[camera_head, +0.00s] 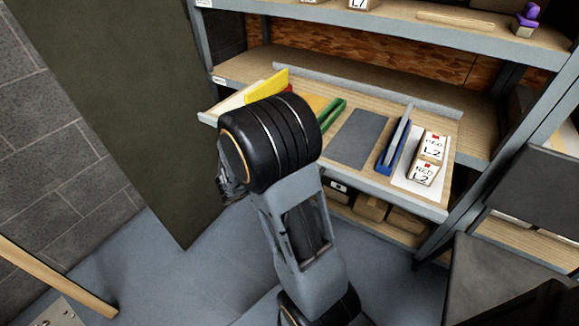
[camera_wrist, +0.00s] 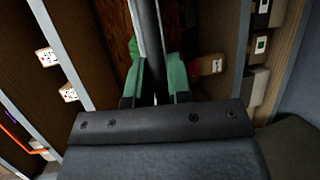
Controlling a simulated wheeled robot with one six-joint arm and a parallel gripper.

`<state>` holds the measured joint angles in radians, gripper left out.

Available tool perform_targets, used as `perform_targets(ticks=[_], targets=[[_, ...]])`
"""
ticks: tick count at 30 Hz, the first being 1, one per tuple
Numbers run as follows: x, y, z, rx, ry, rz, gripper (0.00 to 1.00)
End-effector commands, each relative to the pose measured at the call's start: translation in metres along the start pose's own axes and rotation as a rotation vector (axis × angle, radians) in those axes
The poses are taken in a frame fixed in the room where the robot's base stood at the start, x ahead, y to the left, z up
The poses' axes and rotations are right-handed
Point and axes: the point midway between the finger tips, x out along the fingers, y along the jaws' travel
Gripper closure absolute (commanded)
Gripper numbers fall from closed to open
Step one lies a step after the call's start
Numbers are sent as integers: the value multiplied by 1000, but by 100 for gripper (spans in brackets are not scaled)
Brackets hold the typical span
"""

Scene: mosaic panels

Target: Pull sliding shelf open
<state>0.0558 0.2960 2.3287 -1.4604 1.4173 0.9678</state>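The sliding shelf (camera_head: 445,137) is a wooden board with grey metal edges, in the rack in the head view. It stands out past the rack's front, with bare fixed shelf behind its back lip. My gripper is mostly hidden behind my dark wrist near the shelf's front left in the head view. In the wrist view, my gripper's green fingers (camera_wrist: 156,82) lie on both sides of a grey metal edge (camera_wrist: 149,35), apparently the shelf's front lip. They look closed on it, though the contact itself is dark.
Brown boxes (camera_head: 407,221) sit below. A dark panel (camera_head: 110,90) stands at left. Grey floor (camera_head: 160,270) is open in front.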

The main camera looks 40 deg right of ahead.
Motion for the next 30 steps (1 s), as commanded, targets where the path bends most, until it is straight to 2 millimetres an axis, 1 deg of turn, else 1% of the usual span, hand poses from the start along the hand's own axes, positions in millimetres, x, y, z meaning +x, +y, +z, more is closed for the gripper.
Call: perform_targets(ticks=[1, 6, 13, 17, 20, 30], targets=[[0, 0, 0, 0, 0, 0, 77], [0, 0, 0, -1, 1, 0, 61], [-1, 0, 0, -1, 2, 1, 61], [-10, 1, -1, -1, 5, 2, 61], [-26, 1, -1, -2, 8, 1, 61], [-95, 1, -1, -2, 6, 1, 61]])
